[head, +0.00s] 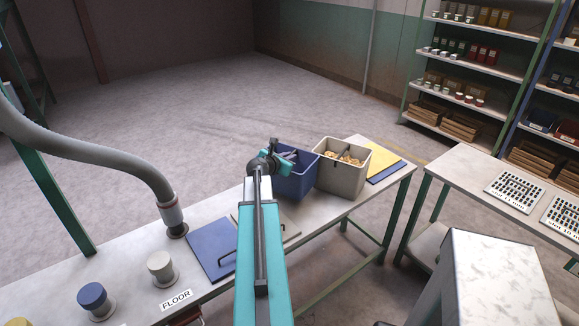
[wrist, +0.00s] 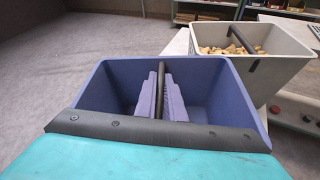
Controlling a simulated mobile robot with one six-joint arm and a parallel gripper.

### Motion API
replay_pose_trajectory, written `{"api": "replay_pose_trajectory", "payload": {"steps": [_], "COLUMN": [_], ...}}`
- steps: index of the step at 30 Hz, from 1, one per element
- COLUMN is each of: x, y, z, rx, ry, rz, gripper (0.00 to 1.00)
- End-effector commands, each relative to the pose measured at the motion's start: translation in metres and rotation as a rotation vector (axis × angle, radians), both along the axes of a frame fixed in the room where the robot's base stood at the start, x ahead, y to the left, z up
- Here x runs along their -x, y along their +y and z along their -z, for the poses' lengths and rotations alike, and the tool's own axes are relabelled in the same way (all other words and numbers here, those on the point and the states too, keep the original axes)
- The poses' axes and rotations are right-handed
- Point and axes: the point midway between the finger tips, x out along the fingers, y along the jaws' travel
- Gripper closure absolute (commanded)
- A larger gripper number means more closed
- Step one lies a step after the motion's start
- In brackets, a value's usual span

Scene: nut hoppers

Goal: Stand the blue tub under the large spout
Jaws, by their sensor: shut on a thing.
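The blue tub (head: 296,184) is at the far side of the long bench, left of a cream tub. It also fills the middle of the wrist view (wrist: 215,88), upright, and its visible inside looks empty. My gripper (head: 286,158) reaches into its top. In the wrist view its two fingers (wrist: 160,95) are shut on the dark bar handle across the tub. I cannot tell whether the tub's base touches the bench.
The cream tub (head: 340,178) holds nuts and stands close beside the blue tub. Two capped cylinders, cream (head: 161,268) and blue (head: 95,300), stand front left by a FLOOR label. Yellow and blue panels (head: 384,160) lie at right.

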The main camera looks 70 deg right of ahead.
Motion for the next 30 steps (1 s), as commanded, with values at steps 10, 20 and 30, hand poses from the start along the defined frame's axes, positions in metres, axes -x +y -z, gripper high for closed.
{"api": "replay_pose_trajectory", "payload": {"steps": [10,20,30], "x": [0.0,0.0,0.0], "y": [0.0,0.0,0.0], "z": [0.008,0.039,0.041], "rx": [0.0,0.0,0.001], "ry": [0.002,0.001,0.0], "rz": [0.0,0.0,0.0], "gripper": [1.0,1.0,1.0]}}
